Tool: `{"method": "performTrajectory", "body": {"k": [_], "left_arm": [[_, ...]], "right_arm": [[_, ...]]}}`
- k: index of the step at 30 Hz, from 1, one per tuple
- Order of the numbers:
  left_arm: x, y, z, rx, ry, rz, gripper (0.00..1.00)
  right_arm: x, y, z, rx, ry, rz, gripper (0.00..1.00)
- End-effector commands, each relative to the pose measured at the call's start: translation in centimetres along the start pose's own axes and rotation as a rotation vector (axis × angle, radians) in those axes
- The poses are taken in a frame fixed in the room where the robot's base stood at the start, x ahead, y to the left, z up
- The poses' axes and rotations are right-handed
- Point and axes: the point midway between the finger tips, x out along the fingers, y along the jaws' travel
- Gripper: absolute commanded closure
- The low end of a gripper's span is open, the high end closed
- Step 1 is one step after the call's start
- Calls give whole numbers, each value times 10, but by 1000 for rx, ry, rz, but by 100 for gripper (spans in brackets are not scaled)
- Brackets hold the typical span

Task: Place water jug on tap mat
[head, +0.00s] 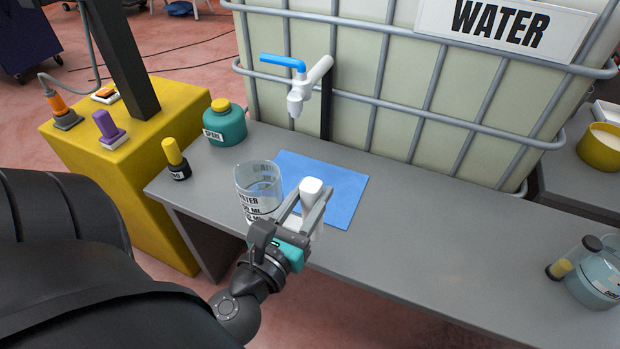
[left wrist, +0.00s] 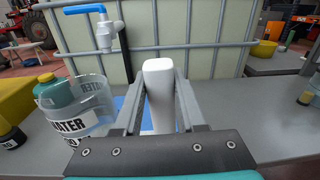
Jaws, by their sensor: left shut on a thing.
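The water jug (head: 252,203) is a clear measuring jug with black lettering and a white handle (head: 312,186). My left gripper (head: 311,200) is shut on the white handle, which also stands upright between the fingers in the left wrist view (left wrist: 159,95). The jug is upright, left of the gripper, and covers the left part of the blue tap mat (head: 338,190). Whether its base touches anything I cannot tell. The mat lies flat on the grey bench below and in front of the tap (head: 297,92). My right gripper is not in view.
The water tank (head: 400,95) stands behind the grey bench (head: 430,245). A teal bottle (head: 224,125) and a small black bottle (head: 177,164) with yellow caps stand left of the jug.

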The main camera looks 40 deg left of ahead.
Motion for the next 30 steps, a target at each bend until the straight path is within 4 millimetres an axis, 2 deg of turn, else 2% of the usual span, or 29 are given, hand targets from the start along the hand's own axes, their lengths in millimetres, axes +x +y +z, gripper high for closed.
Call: {"method": "performTrajectory", "body": {"k": [1, 6, 11, 14, 19, 24, 30], "left_arm": [[-1, 6, -11, 12, -1, 11, 100], [-4, 20, -27, 35, -2, 36, 100], [-5, 26, -32, 45, -3, 45, 100], [2, 27, -31, 47, -5, 47, 100], [29, 27, -28, 46, -8, 46, 100], [60, 28, -28, 47, -8, 45, 100], [98, 30, -29, 48, -7, 44, 100]], "right_arm": [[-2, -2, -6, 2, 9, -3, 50], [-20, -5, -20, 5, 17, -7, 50], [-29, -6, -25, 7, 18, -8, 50], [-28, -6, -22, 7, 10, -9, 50], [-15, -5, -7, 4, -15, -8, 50], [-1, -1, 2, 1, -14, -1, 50], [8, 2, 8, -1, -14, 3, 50]]}}
